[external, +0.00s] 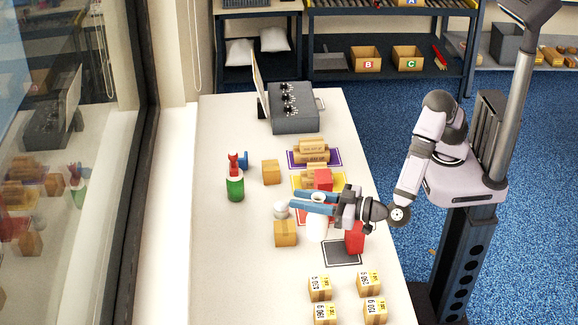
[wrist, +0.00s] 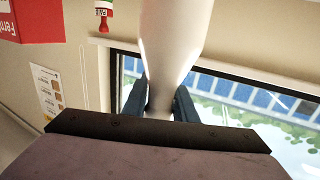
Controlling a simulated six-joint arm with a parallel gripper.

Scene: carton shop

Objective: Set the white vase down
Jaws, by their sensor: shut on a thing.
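The white vase (external: 317,229) is upright at the right-middle of the table in the external view. In the wrist view the vase (wrist: 172,40) is large and pale between my two dark fingers (wrist: 164,103). I cannot tell whether the vase's base touches the table.
A red box (external: 354,238) stands close right of the vase, near a dark mat (external: 342,258). Several numbered cartons (external: 320,289) stand in front. The table's left front (external: 235,270) is clear.

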